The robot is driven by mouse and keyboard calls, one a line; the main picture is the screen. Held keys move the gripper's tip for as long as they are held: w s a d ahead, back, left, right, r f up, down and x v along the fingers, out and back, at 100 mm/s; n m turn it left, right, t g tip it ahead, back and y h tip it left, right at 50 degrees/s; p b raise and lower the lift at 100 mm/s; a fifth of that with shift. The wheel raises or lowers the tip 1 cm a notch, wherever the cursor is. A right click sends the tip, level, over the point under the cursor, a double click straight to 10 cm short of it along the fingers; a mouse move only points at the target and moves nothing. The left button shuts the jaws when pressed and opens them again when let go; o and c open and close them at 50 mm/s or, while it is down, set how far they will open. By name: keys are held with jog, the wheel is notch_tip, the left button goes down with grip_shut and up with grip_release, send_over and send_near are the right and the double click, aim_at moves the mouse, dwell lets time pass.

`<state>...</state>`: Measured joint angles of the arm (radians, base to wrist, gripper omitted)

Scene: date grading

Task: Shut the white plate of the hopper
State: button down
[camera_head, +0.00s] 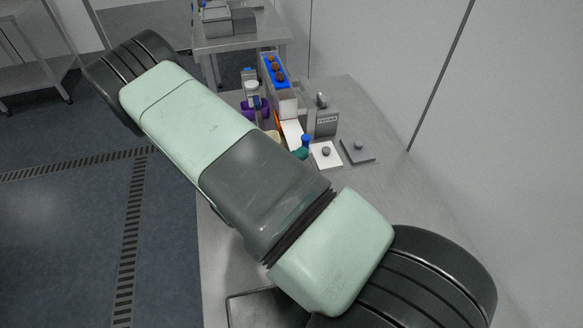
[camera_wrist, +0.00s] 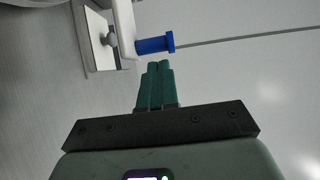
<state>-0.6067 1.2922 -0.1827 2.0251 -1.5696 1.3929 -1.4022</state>
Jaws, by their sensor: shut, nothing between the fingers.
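The hopper (camera_head: 284,101) stands on the bench, with a blue top and several brown dates in it. A white plate (camera_head: 292,133) slopes out from its near end, with an upright blue knob (camera_head: 305,140) close by. In the wrist view a white plate-like piece (camera_wrist: 124,22) ends beside the blue knob (camera_wrist: 153,45). My gripper (camera_wrist: 158,66) is shut and empty, its teal fingertips right below the blue knob; I cannot tell whether they touch it. In the head view only a bit of its teal fingers (camera_head: 300,153) shows; my arm hides the rest.
A white pad (camera_head: 319,161) and a grey pad (camera_head: 353,156), each with a knob, lie right of the hopper. A grey box (camera_head: 326,120) stands behind them. A purple container (camera_head: 264,108) and bottles stand left. The bench's right side is clear up to the wall.

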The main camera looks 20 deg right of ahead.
aim_at(289, 136)
jog(key=shift+w+d, duration=0.15)
jog(key=shift+w, duration=0.4)
jog(key=w, duration=0.9)
jog(key=shift+w, duration=0.2)
